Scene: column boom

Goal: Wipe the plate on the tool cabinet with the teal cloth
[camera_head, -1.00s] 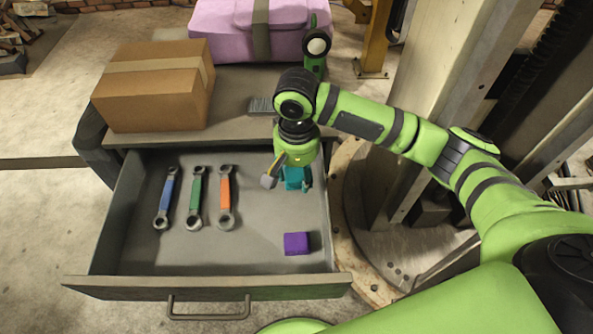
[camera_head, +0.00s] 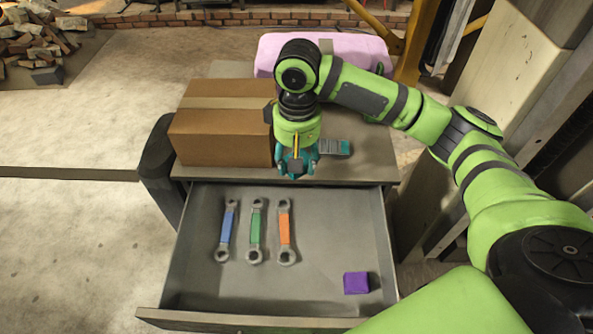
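My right gripper (camera_head: 296,166) hangs pointing down over the front part of the tool cabinet top (camera_head: 374,163), beside the cardboard box. Teal material, the teal cloth (camera_head: 311,157), shows on both sides of its dark fingertip. The gripper appears shut on the cloth and holds it near the front edge of the top, above the open drawer's back end. I cannot tell whether the cloth touches the top. I cannot make out the plate; my arm and gripper cover part of the top. My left gripper is not in view.
The open drawer (camera_head: 330,220) holds three wrenches (camera_head: 256,232) and a purple block-like thing (camera_head: 356,283). A cardboard box (camera_head: 222,135) stands left of the gripper. A grey and teal brush-like thing (camera_head: 336,147) lies just right of it. A pink case (camera_head: 350,50) stands behind.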

